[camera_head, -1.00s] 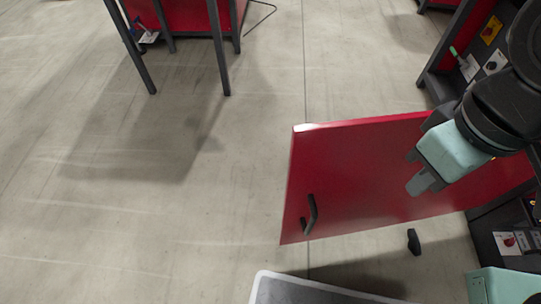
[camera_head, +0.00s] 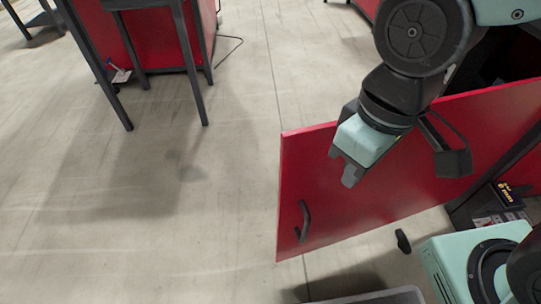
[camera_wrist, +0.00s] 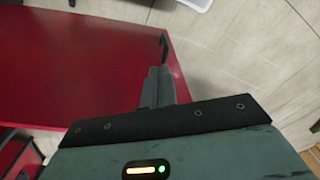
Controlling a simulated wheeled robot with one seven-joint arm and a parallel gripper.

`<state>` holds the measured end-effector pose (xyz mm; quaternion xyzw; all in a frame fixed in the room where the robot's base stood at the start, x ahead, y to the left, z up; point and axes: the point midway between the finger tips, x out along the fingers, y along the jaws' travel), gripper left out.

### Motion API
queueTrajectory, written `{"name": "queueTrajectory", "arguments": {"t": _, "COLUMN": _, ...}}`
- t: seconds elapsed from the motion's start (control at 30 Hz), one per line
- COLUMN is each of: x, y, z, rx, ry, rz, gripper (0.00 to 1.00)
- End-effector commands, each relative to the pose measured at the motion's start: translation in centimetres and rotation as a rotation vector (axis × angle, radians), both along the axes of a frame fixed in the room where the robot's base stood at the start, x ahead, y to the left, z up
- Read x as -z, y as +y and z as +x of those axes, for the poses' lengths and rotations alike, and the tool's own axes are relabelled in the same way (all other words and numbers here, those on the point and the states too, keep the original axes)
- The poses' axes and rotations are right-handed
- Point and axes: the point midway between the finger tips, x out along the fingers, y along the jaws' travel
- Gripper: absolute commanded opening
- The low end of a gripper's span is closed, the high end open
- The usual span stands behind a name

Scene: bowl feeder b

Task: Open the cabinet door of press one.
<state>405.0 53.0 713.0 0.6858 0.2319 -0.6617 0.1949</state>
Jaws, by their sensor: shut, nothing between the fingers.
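The red cabinet door (camera_head: 350,200) stands swung open, out from the dark cabinet frame (camera_head: 495,190) at the right of the head view. Its black bar handle (camera_head: 303,222) is near the free edge. My gripper (camera_head: 345,168) is in front of the door's upper part, above and to the right of the handle, with its fingers shut and empty. In the wrist view the shut fingers (camera_wrist: 158,88) point across the red door (camera_wrist: 80,65), and the dark handle (camera_wrist: 163,45) shows beyond them. I cannot tell whether the gripper touches the door.
A red cabinet (camera_head: 150,40) and a dark-legged table (camera_head: 185,65) stand at the upper left. A small black object (camera_head: 402,241) shows below the door. The grey floor (camera_head: 160,225) left of the door is clear.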

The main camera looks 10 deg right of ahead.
Motion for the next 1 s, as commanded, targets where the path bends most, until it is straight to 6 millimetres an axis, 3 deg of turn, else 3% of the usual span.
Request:
{"name": "queueTrajectory", "arguments": {"t": 0.3, "x": -4.4, "y": -2.1, "z": 2.8, "rx": 0.106, "ry": -0.028, "rz": 0.014, "gripper": 0.00}}
{"name": "queueTrajectory", "arguments": {"t": 0.47, "x": -8.1, "y": -4.1, "z": 4.9, "rx": 0.195, "ry": -0.052, "rz": 0.022, "gripper": 0.00}}
{"name": "queueTrajectory", "arguments": {"t": 0.7, "x": -14.9, "y": -9.4, "z": 8.7, "rx": 0.384, "ry": -0.110, "rz": 0.030, "gripper": 0.00}}
{"name": "queueTrajectory", "arguments": {"t": 1.0, "x": -20.2, "y": -14.9, "z": 11.1, "rx": 0.550, "ry": -0.164, "rz": 0.024, "gripper": 0.00}}
